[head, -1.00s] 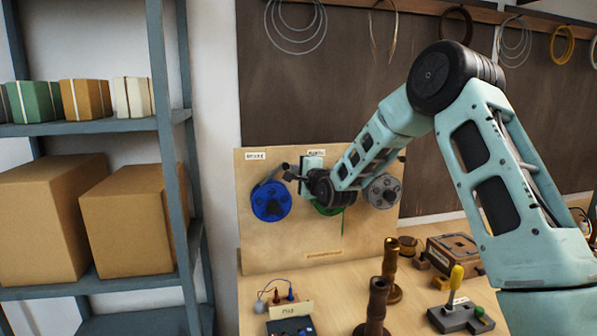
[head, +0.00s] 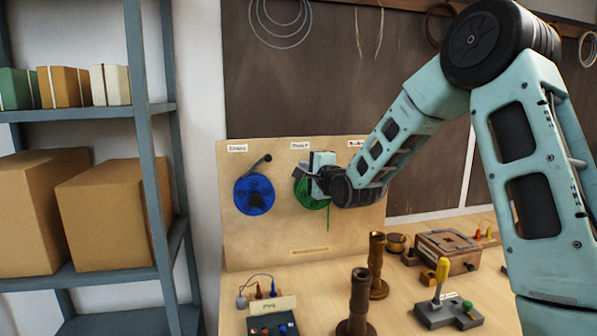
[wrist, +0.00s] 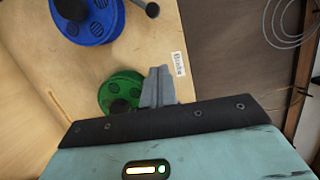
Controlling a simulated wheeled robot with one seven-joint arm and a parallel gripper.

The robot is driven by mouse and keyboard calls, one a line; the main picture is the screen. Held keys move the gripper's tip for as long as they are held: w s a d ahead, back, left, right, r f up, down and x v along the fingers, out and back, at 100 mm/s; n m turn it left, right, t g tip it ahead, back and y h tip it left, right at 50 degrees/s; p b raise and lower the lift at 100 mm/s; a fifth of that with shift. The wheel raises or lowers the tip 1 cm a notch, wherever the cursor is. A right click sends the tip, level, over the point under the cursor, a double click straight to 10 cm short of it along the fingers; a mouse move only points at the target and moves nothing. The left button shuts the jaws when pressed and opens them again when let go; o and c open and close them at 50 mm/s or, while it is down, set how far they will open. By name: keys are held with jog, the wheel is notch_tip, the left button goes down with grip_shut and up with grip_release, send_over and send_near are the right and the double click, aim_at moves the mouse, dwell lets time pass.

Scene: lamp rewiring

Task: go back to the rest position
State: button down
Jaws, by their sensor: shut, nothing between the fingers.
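My gripper (head: 312,180) is in front of the upright wooden board (head: 290,238), near the green spool (head: 311,193), and partly covers it in the head view. In the wrist view my gripper (wrist: 158,72) shows its fingers together with nothing held. The green spool (wrist: 121,92) is beside the fingertips there, and I cannot tell whether they touch it. The blue spool (head: 254,194) hangs on the board to the left, and it also shows in the wrist view (wrist: 88,18). A green wire hangs below the green spool.
A shelf (head: 150,110) with cardboard boxes (head: 115,212) stands at the left. Brown turned posts (head: 359,300), a grey block with a yellow-handled lever (head: 441,280) and a wooden box (head: 447,250) stand on the table below my arm. Wire coils (head: 278,22) hang on the back wall.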

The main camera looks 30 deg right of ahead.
jog(key=s+a+f+n+g+y, duration=0.1)
jog(key=s+a+f+n+g, duration=0.3)
jog(key=a, duration=0.3)
jog(key=s+a+f+n+g+y, duration=0.2)
jog(key=s+a+f+n, duration=0.15)
jog(key=s+a, duration=0.35)
jog(key=s+a+f+n+g+y, duration=0.1)
jog(key=s+a+f+n+g, duration=0.15)
jog(key=s+a+n, duration=0.4)
jog(key=s+a+f+n+g+h, duration=0.1)
jog(key=s+a+n+g, duration=0.1)
jog(key=s, duration=0.7)
jog(key=s+a+f+n+g+h, duration=0.1)
jog(key=s+n+g, duration=0.3)
jog(key=s, duration=0.5)
jog(key=s+a+f+n+g+h, duration=0.1)
jog(key=s+a+f+n+g, duration=0.1)
jog(key=s+n, duration=0.4)
jog(key=s+f+g, duration=0.1)
jog(key=s, duration=0.2)
jog(key=shift+s+a+f+n+g, duration=0.25)
jog(key=shift+s+a+n+g, duration=0.05)
jog(key=shift+s+a+g, duration=0.05)
